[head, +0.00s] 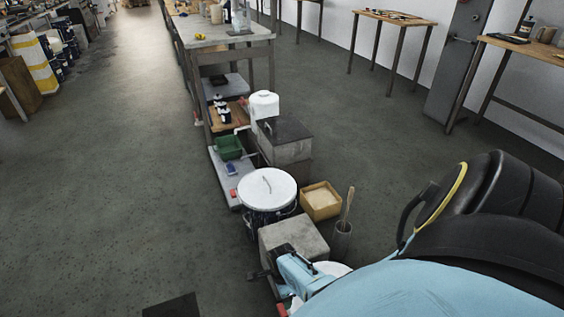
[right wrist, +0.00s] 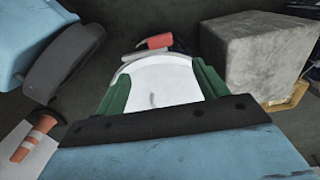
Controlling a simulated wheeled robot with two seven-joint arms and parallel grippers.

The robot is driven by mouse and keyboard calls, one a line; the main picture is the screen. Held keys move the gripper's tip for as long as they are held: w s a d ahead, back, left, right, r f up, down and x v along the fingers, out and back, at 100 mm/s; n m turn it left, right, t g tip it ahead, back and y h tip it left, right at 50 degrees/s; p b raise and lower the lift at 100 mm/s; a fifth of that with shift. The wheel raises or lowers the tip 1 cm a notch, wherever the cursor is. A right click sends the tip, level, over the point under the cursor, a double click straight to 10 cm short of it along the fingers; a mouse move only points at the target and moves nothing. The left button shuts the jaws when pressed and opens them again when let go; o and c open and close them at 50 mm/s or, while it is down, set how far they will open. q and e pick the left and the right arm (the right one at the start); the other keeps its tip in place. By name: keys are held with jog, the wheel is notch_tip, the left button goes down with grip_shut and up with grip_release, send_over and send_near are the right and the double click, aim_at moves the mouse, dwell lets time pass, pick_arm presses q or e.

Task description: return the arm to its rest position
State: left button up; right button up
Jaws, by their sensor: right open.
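My right gripper (right wrist: 160,85) shows in the right wrist view with its two green fingers apart. It is open and nothing is held. A white round lid or bucket top (right wrist: 158,82) shows between and beyond the fingers; I cannot tell how far below it lies. In the head view my light blue and black right arm (head: 425,290) fills the lower right, and a blue and black part of mine hangs over the near end of the row of goods. The right fingertips cannot be made out there. My left gripper is in neither view.
A grey block (head: 292,244) stands close by, beside a white-lidded drum (head: 267,189), a yellow box (head: 321,201) and a pot with a stick (head: 342,235). A dark-topped block (head: 284,142) stands behind. A long table (head: 222,33) lies farther back. Floor at left is mostly clear.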

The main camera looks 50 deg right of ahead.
dwell(0.5)
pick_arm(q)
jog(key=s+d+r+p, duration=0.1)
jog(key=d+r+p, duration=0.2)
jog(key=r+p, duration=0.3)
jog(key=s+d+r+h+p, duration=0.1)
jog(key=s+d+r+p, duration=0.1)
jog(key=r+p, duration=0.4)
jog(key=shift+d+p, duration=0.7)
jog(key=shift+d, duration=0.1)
pick_arm(e)
jog(key=s+a+n, duration=0.4)
jog(key=s+n, duration=0.4)
jog(key=s, duration=0.1)
jog(key=s+a+r+n, duration=0.1)
jog(key=s+a+n, duration=0.3)
jog(key=s+n, duration=0.5)
jog(key=s+a+r+n+t, duration=0.1)
jog(key=s+a+n, duration=0.3)
jog(key=s+n, duration=0.5)
jog(key=shift+s, duration=1.1)
